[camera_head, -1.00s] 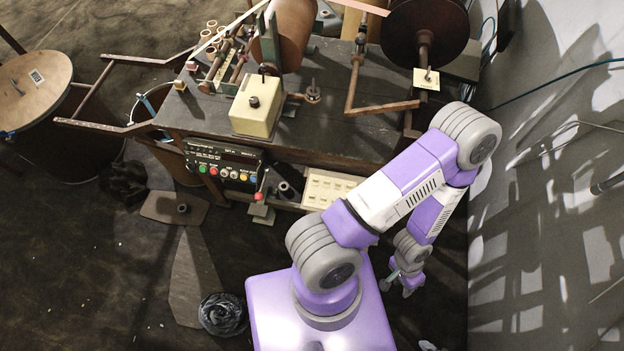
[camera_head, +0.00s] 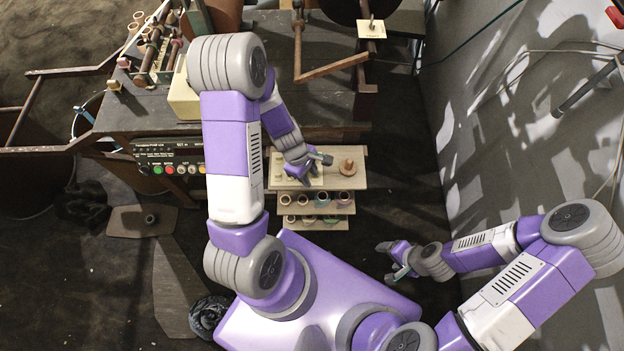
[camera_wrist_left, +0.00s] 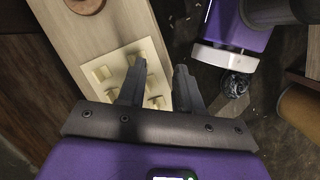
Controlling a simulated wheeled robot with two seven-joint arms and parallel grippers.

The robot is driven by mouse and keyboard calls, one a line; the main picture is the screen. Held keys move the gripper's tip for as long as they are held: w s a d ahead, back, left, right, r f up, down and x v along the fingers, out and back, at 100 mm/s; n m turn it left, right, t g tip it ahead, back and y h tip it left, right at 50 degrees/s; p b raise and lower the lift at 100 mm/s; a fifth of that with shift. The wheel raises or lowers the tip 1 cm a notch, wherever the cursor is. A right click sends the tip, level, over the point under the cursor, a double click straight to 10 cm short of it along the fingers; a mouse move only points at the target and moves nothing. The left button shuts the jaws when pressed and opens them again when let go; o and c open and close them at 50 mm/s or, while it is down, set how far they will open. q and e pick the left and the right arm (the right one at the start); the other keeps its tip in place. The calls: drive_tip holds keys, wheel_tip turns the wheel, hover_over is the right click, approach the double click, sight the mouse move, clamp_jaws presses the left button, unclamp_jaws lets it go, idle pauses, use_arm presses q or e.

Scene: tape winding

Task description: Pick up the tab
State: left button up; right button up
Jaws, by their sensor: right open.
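Several small cream tabs (camera_wrist_left: 157,101) stand in a cream tray (camera_wrist_left: 94,72) on a wooden shelf top (camera_wrist_left: 120,25). In the head view the same tray (camera_head: 276,171) is partly hidden by my left arm, so single tabs are hard to make out. My left gripper (camera_head: 318,173) is over the tray's right part. In the left wrist view my left gripper (camera_wrist_left: 160,75) has its fingers apart, one over the tray and one past its edge. No tab is seen held. My right gripper (camera_head: 385,262) is open and empty, low at the right, away from the tray.
A brown round piece (camera_head: 347,166) lies on the shelf top right of the tray. Lower shelves (camera_head: 318,210) hold several rolls. The bench with a control panel (camera_head: 172,158) is behind and left. A grey wall (camera_head: 480,130) bounds the right.

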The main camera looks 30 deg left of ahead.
use_arm(q)
drive_tip(key=w+n, duration=0.1)
drive_tip(key=a+r+n, duration=0.1)
drive_tip(key=n, duration=0.1)
drive_tip(key=w+a+r+n+t+b, duration=0.1)
drive_tip(key=shift+w+a+r+n+h, duration=0.1)
drive_tip(key=shift+w+a+n+h, duration=0.1)
drive_tip(key=shift+w+n+h, duration=0.15)
drive_tip(key=shift+w+n+t+b, duration=0.2)
drive_tip(key=shift+n+t+b, duration=0.1)
drive_tip(key=shift+n, duration=0.05)
drive_tip(key=shift+b+x, duration=0.55)
drive_tip(key=shift+x, duration=0.5)
drive_tip(key=f+b, duration=0.1)
drive_tip(key=f, duration=0.1)
drive_tip(key=d+f+b, duration=0.1)
drive_tip(key=f, duration=0.1)
drive_tip(key=shift+s+b, duration=0.2)
drive_tip(key=shift+b, duration=0.2)
drive_tip(key=shift+w+d+f, duration=0.15)
drive_tip(key=shift+d+f, duration=0.05)
drive_tip(key=shift+f, duration=0.15)
drive_tip(key=shift+r, duration=0.1)
clamp_jaws()
